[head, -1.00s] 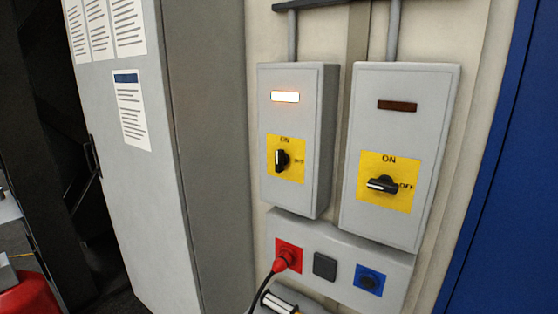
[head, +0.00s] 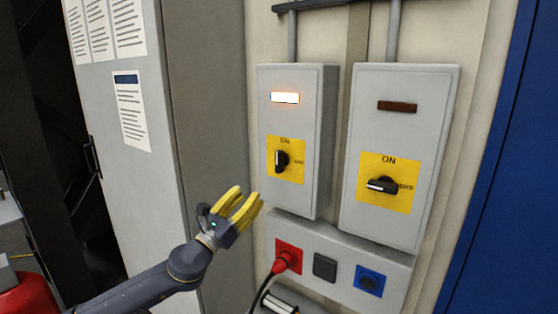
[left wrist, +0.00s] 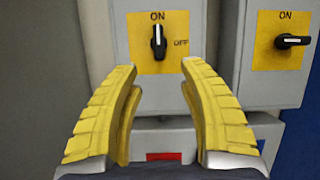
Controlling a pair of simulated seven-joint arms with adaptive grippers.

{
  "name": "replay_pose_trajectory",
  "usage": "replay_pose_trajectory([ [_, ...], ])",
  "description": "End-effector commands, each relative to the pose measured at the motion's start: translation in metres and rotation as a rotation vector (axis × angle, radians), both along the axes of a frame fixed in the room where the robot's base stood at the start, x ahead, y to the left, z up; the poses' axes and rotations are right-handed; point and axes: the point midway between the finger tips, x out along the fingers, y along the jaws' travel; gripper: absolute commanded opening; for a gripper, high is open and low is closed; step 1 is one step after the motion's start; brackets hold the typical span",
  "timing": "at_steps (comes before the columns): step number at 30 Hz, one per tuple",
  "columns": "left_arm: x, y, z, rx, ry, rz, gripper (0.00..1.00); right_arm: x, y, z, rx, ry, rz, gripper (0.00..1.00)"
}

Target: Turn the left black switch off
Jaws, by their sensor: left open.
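The left black switch (head: 282,161) sits on a yellow plate on the left grey box (head: 291,196). It points up to ON, and the box's lamp (head: 285,98) glows. In the left wrist view the switch (left wrist: 158,42) stands upright between and beyond my fingertips. My left gripper (head: 244,204) has yellow fingers and is open and empty. It is below and left of the switch, apart from it. In the left wrist view my left gripper (left wrist: 160,68) has its fingers spread wide. My right gripper is not in view.
The right box (head: 399,225) has a black switch (head: 382,185) turned sideways to OFF and a dark lamp (head: 397,106). Below, a panel holds a red plug (head: 287,260) with a black cable and a blue socket (head: 369,281). A grey cabinet (head: 133,205) stands at left.

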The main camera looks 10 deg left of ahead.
Motion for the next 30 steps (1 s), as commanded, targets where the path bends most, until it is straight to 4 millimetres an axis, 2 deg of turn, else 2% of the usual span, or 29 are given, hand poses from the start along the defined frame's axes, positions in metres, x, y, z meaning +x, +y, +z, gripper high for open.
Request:
replay_pose_trajectory([
  [5,0.003,0.001,0.001,0.051,-0.024,0.030,0.42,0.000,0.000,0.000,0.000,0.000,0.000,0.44],
  [11,0.019,-0.006,0.008,0.052,-0.025,0.032,0.42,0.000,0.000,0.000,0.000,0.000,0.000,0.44],
  [30,0.113,-0.048,0.050,0.050,-0.023,0.031,0.42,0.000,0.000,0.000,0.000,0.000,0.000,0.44],
])
